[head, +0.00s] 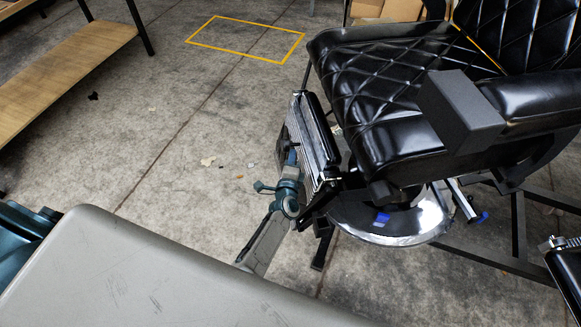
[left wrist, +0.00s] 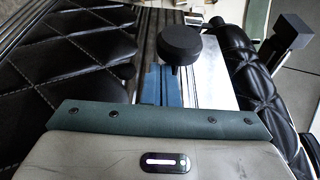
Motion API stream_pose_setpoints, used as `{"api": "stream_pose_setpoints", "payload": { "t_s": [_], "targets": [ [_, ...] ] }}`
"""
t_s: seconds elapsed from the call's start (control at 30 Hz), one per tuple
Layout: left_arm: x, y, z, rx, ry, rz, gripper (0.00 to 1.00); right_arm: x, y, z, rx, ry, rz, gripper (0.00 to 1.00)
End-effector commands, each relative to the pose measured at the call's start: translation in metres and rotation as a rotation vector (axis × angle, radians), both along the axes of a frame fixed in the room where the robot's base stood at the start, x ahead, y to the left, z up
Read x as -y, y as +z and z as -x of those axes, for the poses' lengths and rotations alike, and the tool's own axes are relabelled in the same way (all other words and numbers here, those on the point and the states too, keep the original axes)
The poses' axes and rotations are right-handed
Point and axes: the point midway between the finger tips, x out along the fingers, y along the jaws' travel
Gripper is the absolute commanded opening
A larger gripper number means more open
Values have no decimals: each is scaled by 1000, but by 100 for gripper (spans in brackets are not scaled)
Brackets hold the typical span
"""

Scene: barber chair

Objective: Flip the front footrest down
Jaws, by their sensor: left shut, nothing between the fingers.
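The front footrest (head: 322,138) of the black barber chair (head: 380,95) is a narrow panel with a ridged metal face and a black padded edge. In the head view it stands steeply tilted, close to upright, in front of the seat. My left gripper (head: 291,160) is shut and empty at the footrest's outer face. Whether it touches the panel I cannot tell. In the left wrist view, blue-teal finger parts (left wrist: 162,86) show against a light metal strip, below a black round knob (left wrist: 179,43). My right gripper is not in view.
The chair's round chrome base (head: 400,222) is below the seat, with dark frame bars at right. A wooden bench (head: 70,60) stands at upper left. A yellow rectangle (head: 245,52) marks the floor. The concrete floor left of the footrest is mostly clear.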

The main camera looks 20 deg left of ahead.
Motion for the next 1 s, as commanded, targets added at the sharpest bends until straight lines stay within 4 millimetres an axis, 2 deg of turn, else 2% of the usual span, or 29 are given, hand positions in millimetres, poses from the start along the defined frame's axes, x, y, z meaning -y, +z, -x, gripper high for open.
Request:
{"api": "stream_pose_setpoints", "payload": {
  "t_s": [0.2,0.63,0.77,1.0],
  "targets": [
    [-2,0,-6,0,0,-1,0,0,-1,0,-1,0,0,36],
    [-7,-2,-2,12,0,21,0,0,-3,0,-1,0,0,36],
    [-17,-3,5,42,0,63,0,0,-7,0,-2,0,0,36],
    [-49,-11,26,134,-1,205,0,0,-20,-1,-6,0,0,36]
  ]
}}
